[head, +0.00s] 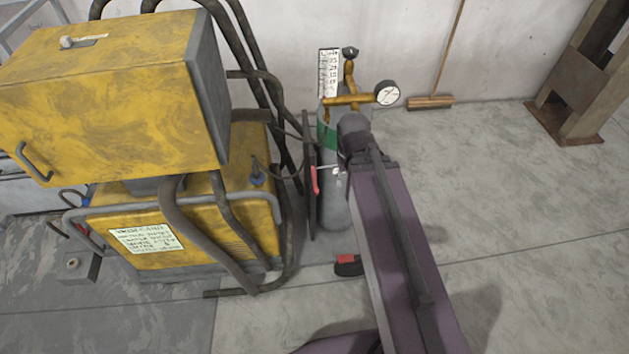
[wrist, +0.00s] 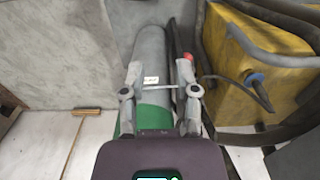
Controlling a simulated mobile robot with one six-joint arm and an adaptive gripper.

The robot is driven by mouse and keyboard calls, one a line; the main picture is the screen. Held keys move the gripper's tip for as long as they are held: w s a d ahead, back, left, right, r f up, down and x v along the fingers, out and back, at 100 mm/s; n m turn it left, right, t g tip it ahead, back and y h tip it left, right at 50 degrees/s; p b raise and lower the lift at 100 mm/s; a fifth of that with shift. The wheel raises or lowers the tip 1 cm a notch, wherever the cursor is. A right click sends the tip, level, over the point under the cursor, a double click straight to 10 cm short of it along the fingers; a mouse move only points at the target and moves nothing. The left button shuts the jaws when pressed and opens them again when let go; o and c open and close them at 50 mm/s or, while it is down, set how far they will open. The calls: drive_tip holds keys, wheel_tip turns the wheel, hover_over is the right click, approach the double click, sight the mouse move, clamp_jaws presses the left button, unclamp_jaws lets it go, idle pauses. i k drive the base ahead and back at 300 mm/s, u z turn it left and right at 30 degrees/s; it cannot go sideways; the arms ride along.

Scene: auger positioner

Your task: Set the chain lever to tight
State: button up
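My gripper (wrist: 158,74) is open in the wrist view, its two fingers spread in front of the grey gas cylinder (wrist: 150,50). A thin pale bar or chain crosses the cylinder between the fingers, near a small white tag (wrist: 151,80). I cannot tell whether the fingers touch anything. I cannot clearly make out the chain lever or its setting. In the head view the gas cylinder (head: 334,210) stands upright, partly hidden by my arm. A small pale knob (head: 337,171) shows in front of it; I cannot tell what it belongs to.
A yellow machine (head: 180,225) with thick dark hoses stands left of the cylinder. A red-handled part (head: 315,180) hangs beside the cylinder, and a red-and-black piece (head: 347,262) lies on the floor. A gauge (head: 387,93) tops the cylinder. Floor at right is mostly clear, with a broom (head: 430,102).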

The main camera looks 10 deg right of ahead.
sight(316, 191)
drive_tip(key=z, duration=0.8)
drive_tip(key=k, duration=0.6)
drive_tip(key=u, duration=0.8)
